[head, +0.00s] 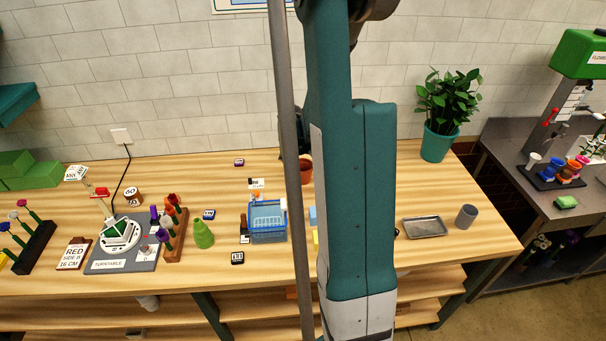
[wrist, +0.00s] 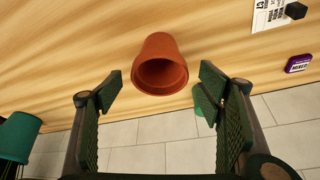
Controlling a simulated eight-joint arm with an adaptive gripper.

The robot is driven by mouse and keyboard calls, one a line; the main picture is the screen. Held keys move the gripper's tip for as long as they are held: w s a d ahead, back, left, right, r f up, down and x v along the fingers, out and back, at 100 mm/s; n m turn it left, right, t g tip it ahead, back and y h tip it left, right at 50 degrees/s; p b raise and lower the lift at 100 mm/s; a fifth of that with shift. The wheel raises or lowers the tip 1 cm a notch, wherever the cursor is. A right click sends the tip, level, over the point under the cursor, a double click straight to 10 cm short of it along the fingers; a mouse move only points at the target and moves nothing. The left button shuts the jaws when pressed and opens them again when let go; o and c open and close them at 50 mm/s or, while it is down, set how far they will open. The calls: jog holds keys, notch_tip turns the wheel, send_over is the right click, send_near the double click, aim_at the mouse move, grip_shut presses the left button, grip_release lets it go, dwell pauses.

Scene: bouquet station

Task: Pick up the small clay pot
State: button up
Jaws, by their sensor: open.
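The small clay pot (wrist: 160,62) is reddish-brown and shows in the wrist view at the upper middle, its dark open mouth facing the camera. In the head view a part of the clay pot (head: 306,170) shows near the back of the table, partly hidden by my arm. My gripper (wrist: 158,95) is open and empty in the wrist view. Its two dark green fingers stand apart, one to each side of the pot's mouth, and the pot lies just beyond the fingertips. In the head view my gripper is mostly hidden behind my arm.
A plant in a teal pot (head: 438,142) stands at the back right. A metal tray (head: 425,227) and a grey cup (head: 466,216) are at the right. A blue basket (head: 268,222) stands left of my arm. The tiled wall (head: 210,60) is close behind the clay pot.

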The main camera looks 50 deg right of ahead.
aim_at(303, 165)
jog(key=shift+x, duration=1.8)
jog(key=shift+d, duration=0.1)
jog(key=c, duration=1.1)
jog(key=shift+r, duration=0.15)
jog(key=shift+r, duration=4.9)
